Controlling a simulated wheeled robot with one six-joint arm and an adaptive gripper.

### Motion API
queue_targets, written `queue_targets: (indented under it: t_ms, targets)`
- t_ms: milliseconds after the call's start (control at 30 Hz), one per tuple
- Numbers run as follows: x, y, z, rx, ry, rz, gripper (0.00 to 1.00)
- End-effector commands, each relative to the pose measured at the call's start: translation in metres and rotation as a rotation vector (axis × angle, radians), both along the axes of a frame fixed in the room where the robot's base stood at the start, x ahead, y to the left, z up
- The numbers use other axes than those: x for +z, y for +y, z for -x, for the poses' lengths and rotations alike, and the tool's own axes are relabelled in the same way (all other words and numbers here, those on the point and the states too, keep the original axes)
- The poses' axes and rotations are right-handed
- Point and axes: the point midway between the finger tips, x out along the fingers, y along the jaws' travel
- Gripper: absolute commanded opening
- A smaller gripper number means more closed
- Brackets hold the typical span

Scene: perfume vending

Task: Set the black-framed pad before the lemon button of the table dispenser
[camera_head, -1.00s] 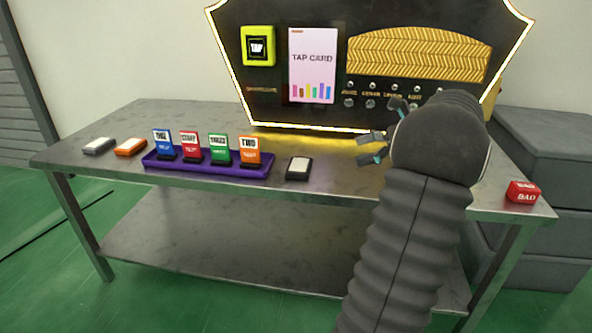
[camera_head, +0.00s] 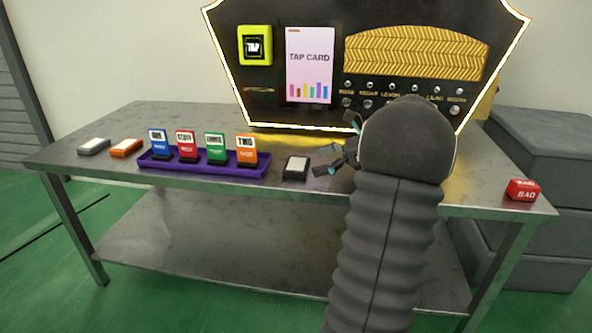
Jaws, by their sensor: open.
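The black-framed pad (camera_head: 296,167) lies flat on the metal table, right of the purple tray, with a pale top. The dispenser (camera_head: 270,60) stands at the back of the table with a row of labelled buttons (camera_head: 368,104) under a gold patterned panel. One label, third from the left, seems to read lemon; its button (camera_head: 391,105) is partly hidden by my arm. My gripper (camera_head: 334,162) is open and empty, just right of the pad and apart from it. My arm hides part of the table before the buttons.
The purple tray (camera_head: 200,170) holds several coloured cards. A grey-framed pad (camera_head: 93,147) and an orange-framed pad (camera_head: 126,148) lie at the left. A red block (camera_head: 522,190) sits at the right edge. Grey boxes (camera_head: 540,140) stand beyond the table's right end.

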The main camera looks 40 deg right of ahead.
Motion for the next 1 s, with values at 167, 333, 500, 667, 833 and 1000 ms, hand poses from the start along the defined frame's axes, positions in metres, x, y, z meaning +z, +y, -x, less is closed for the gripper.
queue_targets:
  t_ms: [167, 333, 500, 667, 833, 1000]
  targets:
    - [-0.011, 0.015, -0.017, 0.003, 0.001, -0.001, 1.00]
    - [-0.012, 0.016, -0.019, -0.001, 0.001, 0.001, 1.00]
    - [-0.012, 0.016, -0.019, -0.001, 0.001, 0.001, 0.80]
    - [-0.012, 0.016, -0.019, 0.000, 0.001, 0.001, 0.59]
    - [-0.012, 0.016, -0.019, 0.000, 0.001, 0.000, 0.59]
    - [-0.006, 0.016, -0.019, 0.000, 0.001, 0.001, 0.59]
